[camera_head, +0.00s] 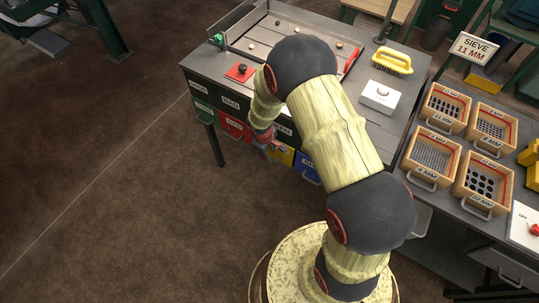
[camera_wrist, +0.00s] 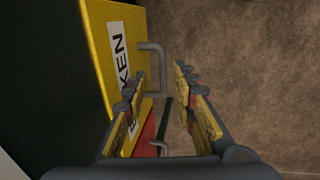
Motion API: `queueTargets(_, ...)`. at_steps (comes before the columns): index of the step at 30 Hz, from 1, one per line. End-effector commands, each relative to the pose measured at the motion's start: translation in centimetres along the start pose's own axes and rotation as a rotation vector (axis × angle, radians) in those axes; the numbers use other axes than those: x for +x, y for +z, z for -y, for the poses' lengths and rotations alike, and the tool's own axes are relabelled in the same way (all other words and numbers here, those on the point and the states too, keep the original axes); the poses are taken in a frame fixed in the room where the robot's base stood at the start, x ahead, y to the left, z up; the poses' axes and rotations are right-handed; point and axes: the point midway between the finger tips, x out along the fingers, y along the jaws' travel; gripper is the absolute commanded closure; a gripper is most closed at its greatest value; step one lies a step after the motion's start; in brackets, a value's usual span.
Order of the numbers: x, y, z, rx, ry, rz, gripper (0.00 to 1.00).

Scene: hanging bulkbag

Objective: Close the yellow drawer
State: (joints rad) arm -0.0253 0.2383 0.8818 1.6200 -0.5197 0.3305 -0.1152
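The yellow drawer (camera_head: 284,157) is in the front of the grey workbench, partly hidden by my arm and gripper in the head view. In the wrist view its yellow front (camera_wrist: 103,40) fills the upper left, with a white label partly reading "KEN" and a grey bar handle (camera_wrist: 160,66). How far it stands out is hard to tell. My gripper (camera_wrist: 160,78) is open, with its fingers apart and the handle showing in the gap between and beyond them. In the head view my gripper (camera_head: 264,142) is at the bench front, beside the yellow drawer.
A red drawer (camera_head: 232,126) lies left of the yellow one and a blue drawer (camera_head: 307,167) right. The bench top (camera_head: 215,75) holds a red plate with a black knob and a yellow-handled brush (camera_head: 392,61). Sieve boxes (camera_head: 431,157) stand right. The brown floor at left is clear.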

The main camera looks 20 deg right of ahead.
Motion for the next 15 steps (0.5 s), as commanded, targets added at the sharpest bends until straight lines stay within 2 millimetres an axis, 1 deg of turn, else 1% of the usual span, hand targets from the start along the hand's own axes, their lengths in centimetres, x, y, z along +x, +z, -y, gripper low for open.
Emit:
queueTargets(1,-1.2,-0.1,-0.1,0.001,0.003,-0.004,0.73)
queueTargets(3,-2.8,-0.1,-0.1,0.001,0.003,-0.004,0.73)
queueTargets(9,-6.6,-0.1,-0.1,0.0,0.002,-0.004,0.73)
queueTargets(12,-7.9,-0.1,-0.1,0.0,0.002,-0.003,0.73)
queueTargets(15,-8.8,0.0,-0.1,0.0,0.001,-0.001,0.73)
